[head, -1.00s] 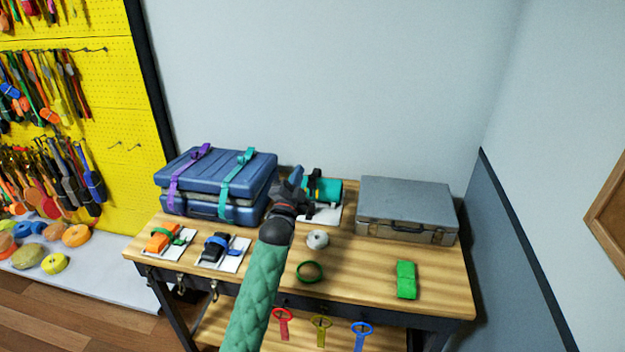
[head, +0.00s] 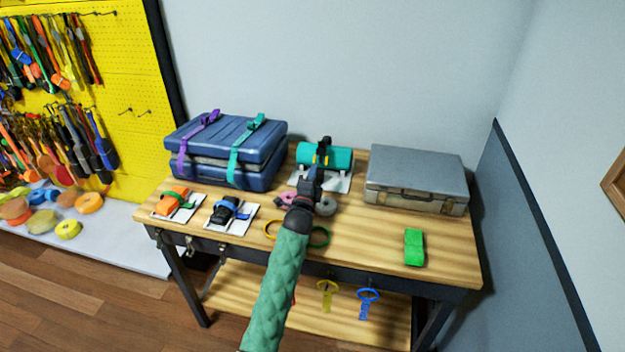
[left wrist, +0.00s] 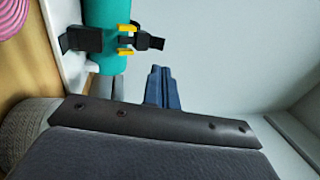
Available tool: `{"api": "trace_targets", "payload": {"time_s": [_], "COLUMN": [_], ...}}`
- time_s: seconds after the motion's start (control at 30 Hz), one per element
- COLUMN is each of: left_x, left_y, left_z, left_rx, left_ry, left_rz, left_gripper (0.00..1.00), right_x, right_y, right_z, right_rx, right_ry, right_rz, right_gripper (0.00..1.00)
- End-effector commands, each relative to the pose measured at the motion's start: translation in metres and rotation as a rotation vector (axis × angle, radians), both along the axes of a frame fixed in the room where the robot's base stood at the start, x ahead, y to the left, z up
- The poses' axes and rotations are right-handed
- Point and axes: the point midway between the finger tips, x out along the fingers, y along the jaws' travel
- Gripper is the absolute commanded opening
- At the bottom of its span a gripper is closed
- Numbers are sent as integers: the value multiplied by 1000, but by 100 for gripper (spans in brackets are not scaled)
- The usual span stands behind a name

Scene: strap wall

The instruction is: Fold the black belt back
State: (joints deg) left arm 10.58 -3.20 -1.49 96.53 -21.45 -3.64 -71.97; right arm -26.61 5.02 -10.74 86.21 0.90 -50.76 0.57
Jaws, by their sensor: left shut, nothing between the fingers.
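A teal roll (head: 342,157) lies on a white stand (head: 341,185) at the back middle of the workbench. The black belt (head: 325,145) goes around the roll. In the left wrist view the black belt (left wrist: 88,39) lies across the teal roll (left wrist: 105,62) through a yellow buckle (left wrist: 127,34), and a short black end sticks out past it. My left gripper (head: 318,172) is in front of the roll and hides part of the belt. In the left wrist view its fingers (left wrist: 163,86) are shut and empty, beside the belt's end, seemingly apart from it. My right gripper is not in view.
Blue cases (head: 225,150) with purple and teal straps stand left of the roll, and a grey case (head: 415,178) stands right. Orange (head: 172,203) and black (head: 224,211) strap bundles lie at front left, a green one (head: 414,247) at front right.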

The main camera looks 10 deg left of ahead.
Motion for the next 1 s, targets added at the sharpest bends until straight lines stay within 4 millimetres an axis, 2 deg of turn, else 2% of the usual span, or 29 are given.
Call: {"api": "trace_targets", "payload": {"time_s": [0.5, 0.7, 1.0], "left_x": [74, 90, 94], "left_y": [0, 0, 0], "left_z": [18, 21, 23], "left_rx": [-1, -2, -2], "left_ry": [-2, -1, 0], "left_rz": [0, 0, 0], "left_gripper": [0, 0, 0], "right_x": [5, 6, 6], "right_y": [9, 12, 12], "right_z": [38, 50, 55], "right_rx": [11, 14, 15], "right_ry": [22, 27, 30], "right_rz": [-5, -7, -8], "right_gripper": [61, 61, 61]}}
